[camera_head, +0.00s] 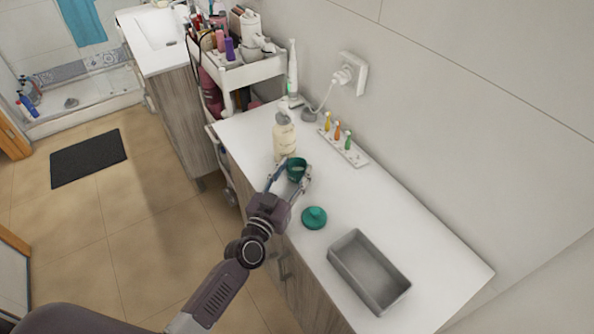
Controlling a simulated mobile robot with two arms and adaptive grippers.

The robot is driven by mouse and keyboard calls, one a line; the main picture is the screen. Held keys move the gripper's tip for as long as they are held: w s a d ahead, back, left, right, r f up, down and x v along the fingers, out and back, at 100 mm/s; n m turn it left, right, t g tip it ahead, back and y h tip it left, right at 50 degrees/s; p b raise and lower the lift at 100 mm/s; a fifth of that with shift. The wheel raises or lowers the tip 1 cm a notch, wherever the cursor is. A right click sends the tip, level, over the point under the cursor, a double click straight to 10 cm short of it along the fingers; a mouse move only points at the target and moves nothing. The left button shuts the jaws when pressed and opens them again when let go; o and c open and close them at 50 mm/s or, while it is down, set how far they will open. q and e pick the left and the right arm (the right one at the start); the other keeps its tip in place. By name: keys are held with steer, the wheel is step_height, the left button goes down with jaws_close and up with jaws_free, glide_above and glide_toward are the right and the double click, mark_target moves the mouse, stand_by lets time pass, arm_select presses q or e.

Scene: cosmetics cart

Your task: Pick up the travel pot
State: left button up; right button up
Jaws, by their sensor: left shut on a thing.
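A small dark green open pot (297,167), which I take to be the travel pot, is between the fingers of my left gripper (290,180). The gripper is shut on it, with one finger on each side. The pot is upright, close to the front edge of the white counter (375,215). I cannot tell whether its base touches the counter. A round green lid with a knob (314,217) lies on the counter, to the right and nearer. My right gripper is not in view.
A cream pump bottle (285,139) stands just behind the pot. A white holder (345,150) with several small coloured items lies along the wall. A grey tray (341,245) sits at the right. A crowded cart (258,71) stands at the back. The counter's right middle is clear.

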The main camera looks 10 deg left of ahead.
mark_target(293, 174)
arm_select(q)
steer(key=shift+r, duration=0.1)
steer(key=shift+s+a+r, duration=0.1)
steer(key=shift+a+r, duration=0.05)
steer(key=shift+r, duration=0.2)
step_height(293, 174, up, 6)
steer(key=shift+r+p, duration=0.1)
steer(key=shift+p, duration=0.7)
steer(key=s+a+b, duration=0.6)
steer(key=s+a, duration=0.7)
steer(key=s, duration=0.1)
steer(key=shift+a, duration=0.4)
steer(key=s+d+n+y, duration=0.2)
steer(key=s+d+y, duration=0.1)
steer(key=s+d, duration=0.5)
steer(key=shift+s+d+r, duration=0.2)
steer(key=shift+s+d, duration=0.2)
steer(key=shift+s, duration=0.8)
